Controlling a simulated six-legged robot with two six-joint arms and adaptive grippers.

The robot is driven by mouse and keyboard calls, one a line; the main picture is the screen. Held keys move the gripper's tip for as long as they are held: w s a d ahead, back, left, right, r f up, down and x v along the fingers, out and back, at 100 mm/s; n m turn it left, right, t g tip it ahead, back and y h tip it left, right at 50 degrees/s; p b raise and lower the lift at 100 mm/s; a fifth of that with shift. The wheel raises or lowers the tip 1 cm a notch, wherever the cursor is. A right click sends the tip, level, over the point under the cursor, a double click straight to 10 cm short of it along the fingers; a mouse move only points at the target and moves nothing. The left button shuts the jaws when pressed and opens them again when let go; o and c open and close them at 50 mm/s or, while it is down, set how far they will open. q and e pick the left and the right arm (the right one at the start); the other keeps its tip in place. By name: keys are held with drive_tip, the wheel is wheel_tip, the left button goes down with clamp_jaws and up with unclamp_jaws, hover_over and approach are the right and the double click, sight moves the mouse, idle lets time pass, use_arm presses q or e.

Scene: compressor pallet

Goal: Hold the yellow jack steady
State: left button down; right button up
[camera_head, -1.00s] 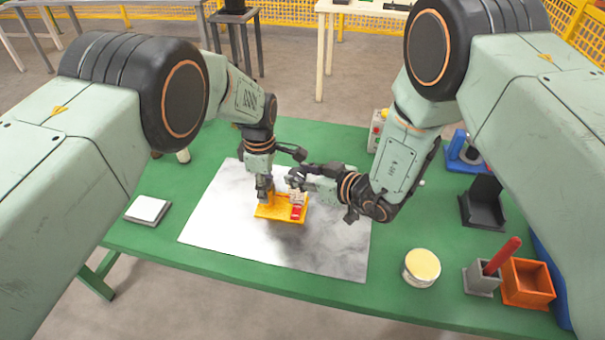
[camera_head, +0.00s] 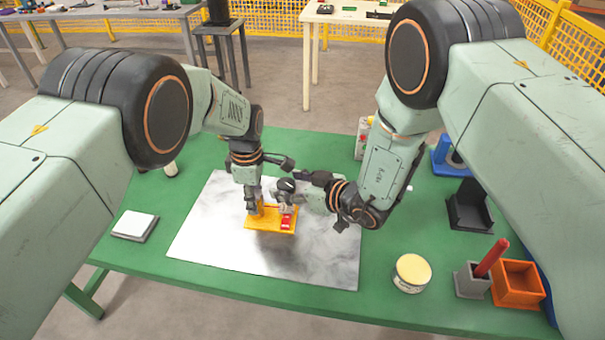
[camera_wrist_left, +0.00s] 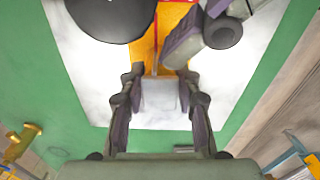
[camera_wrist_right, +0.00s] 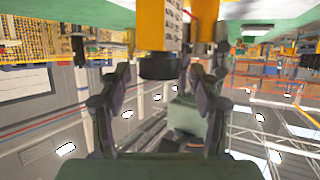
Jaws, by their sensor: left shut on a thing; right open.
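The yellow jack (camera_head: 256,224) lies on the pale sheet in the head view, with a red part (camera_head: 287,222) at its right end. My left gripper (camera_head: 254,206) comes down on the jack's left part and is shut on it. In the left wrist view the yellow jack (camera_wrist_left: 146,50) shows just beyond my left gripper's fingertips (camera_wrist_left: 160,80). My right gripper (camera_head: 287,192) is open above the jack's right end, beside a dark round knob (camera_head: 286,185).
The pale sheet (camera_head: 215,245) covers the middle of the green table (camera_head: 400,185). A white-topped block (camera_head: 134,225) stands left. A yellow-lidded tin (camera_head: 411,273), a grey holder (camera_head: 472,281) with a red stick and an orange box (camera_head: 517,285) stand right.

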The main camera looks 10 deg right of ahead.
drive_tip(key=shift+w, duration=0.1)
drive_tip(key=shift+w+d+n+g+y, duration=0.1)
drive_tip(key=shift+d+n+g+y, duration=0.05)
drive_tip(key=shift+n+g+y, duration=0.55)
drive_tip(key=shift+d+n+g+y, duration=0.1)
drive_tip(key=shift+n+g+y, duration=0.45)
drive_tip(key=shift+n, duration=0.25)
drive_tip(key=v, duration=1.2)
drive_tip(key=w+r+m+t, duration=0.2)
drive_tip(key=r+m+t, duration=0.1)
drive_tip(key=m, duration=1)
drive_tip(key=w+r+m+t, duration=0.1)
drive_tip(key=r+m+t, duration=0.2)
drive_tip(key=m, duration=0.9)
drive_tip(key=shift+w+a+r+m+y, duration=0.2)
drive_tip(key=shift+w+r+m+y, duration=0.05)
drive_tip(key=shift+w+m+y, duration=0.15)
